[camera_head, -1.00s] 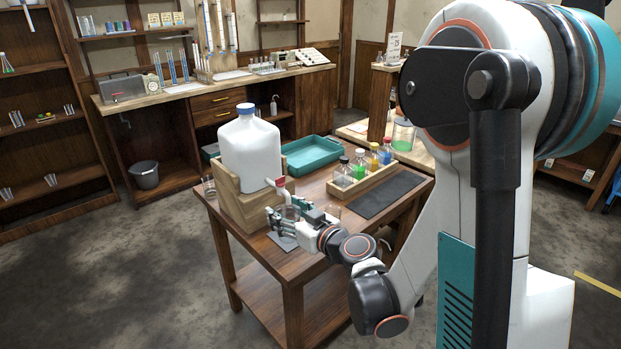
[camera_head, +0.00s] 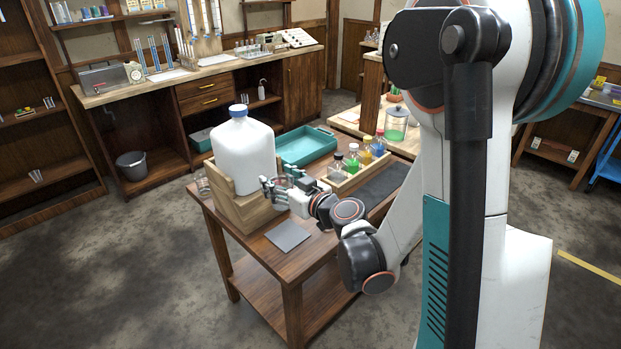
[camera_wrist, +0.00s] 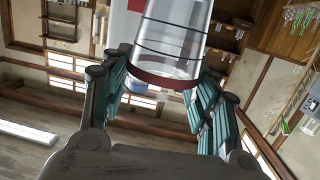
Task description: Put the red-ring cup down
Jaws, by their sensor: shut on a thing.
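The red-ring cup (camera_wrist: 172,38) is clear glass with dark lines and a red band at the end nearest my palm in the wrist view. My gripper (camera_wrist: 160,76) is shut on it, with teal fingers on both sides. In the head view, my gripper (camera_head: 281,187) is beside the wooden stand (camera_head: 245,211) of the big white jug (camera_head: 243,150), above the table (camera_head: 257,250). The cup is small and mostly hidden by the fingers there. A flat grey mat (camera_head: 288,236) lies bare on the table in front of the gripper.
A rack of coloured bottles (camera_head: 352,172) and a dark mat (camera_head: 384,183) are at the table's right. A teal tray (camera_head: 305,147) is behind. A small glass (camera_head: 203,186) stands left of the jug. Bare wood surrounds the grey mat.

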